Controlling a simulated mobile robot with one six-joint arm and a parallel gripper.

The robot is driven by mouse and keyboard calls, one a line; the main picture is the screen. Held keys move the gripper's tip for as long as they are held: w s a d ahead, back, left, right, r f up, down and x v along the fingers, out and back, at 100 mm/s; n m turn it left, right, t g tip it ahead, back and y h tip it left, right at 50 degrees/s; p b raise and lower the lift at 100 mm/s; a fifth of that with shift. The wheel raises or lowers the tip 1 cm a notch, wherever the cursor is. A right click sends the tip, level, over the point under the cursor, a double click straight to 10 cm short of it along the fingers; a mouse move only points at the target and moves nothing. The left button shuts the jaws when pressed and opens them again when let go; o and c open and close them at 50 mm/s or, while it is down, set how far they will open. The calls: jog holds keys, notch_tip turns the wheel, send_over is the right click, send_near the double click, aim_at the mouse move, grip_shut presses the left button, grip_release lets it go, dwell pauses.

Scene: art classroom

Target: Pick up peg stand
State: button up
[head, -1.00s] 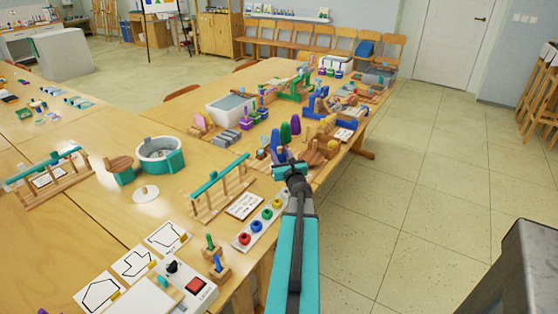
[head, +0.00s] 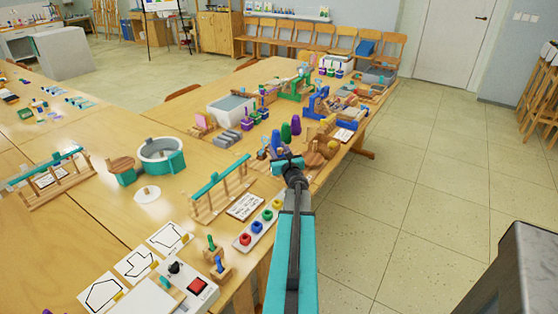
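Two small wooden blocks with upright pegs stand near the front edge of the table, one with a green peg (head: 211,244) and one with a blue peg (head: 219,266). Other wooden stands with purple and green parts (head: 256,114) stand farther back. I cannot tell which of these is the peg stand. My gripper (head: 285,163) is at the end of the teal arm, over the table's right edge beside blue and wooden items. It is apart from the two front peg blocks. Its fingers are too small and hidden to tell open from shut.
The wooden table (head: 185,205) is crowded. A teal-railed wooden rack (head: 221,188), a board with coloured rings (head: 259,228) and a box with a red button (head: 197,286) stand near the front peg blocks. The tiled floor (head: 430,190) to the right is clear.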

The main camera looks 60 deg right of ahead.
jog(key=shift+w+d, duration=0.45)
jog(key=shift+w, duration=0.1)
jog(key=shift+c, duration=0.2)
grip_shut()
